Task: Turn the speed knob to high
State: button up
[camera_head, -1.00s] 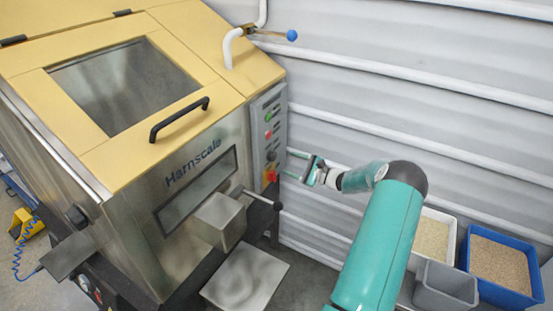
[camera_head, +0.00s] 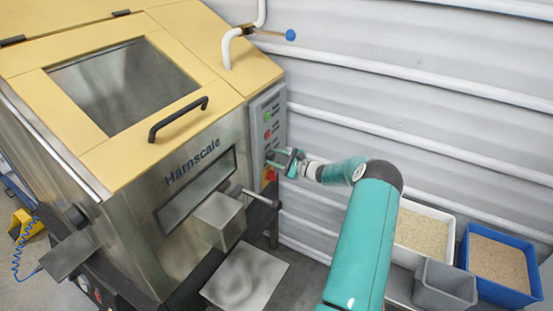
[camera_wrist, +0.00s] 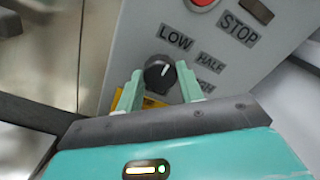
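The black speed knob (camera_wrist: 159,74) shows in the wrist view on a grey control panel (camera_wrist: 130,62). A pale mark on it points up and slightly right, roughly toward the LOW label (camera_wrist: 174,38). The HALF label (camera_wrist: 210,62) is to its right, and the lowest label is partly hidden behind a finger. My gripper (camera_wrist: 160,72) is open, with one green finger on each side of the knob and small gaps visible. In the head view my gripper (camera_head: 273,160) is at the panel's lower part and hides the knob.
A red button (camera_wrist: 202,3) with a STOP label sits above the knob. A yellow plate (camera_wrist: 150,103) lies just below it, partly behind my fingers. A dark-tipped lever (camera_head: 262,198) sticks out below the panel. Bins (camera_head: 497,262) stand at the right by the wall.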

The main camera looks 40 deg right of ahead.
jog(key=shift+m, duration=0.4)
jog(key=m, duration=0.3)
jog(key=shift+m, duration=0.3)
jog(key=m, duration=0.4)
jog(key=shift+m, duration=0.3)
jog(key=m, duration=0.4)
jog(key=shift+d, duration=0.1)
jog(key=shift+m, duration=2.5)
jog(key=o, duration=1)
jog(key=v, duration=1.3)
jog(key=shift+s, duration=0.4)
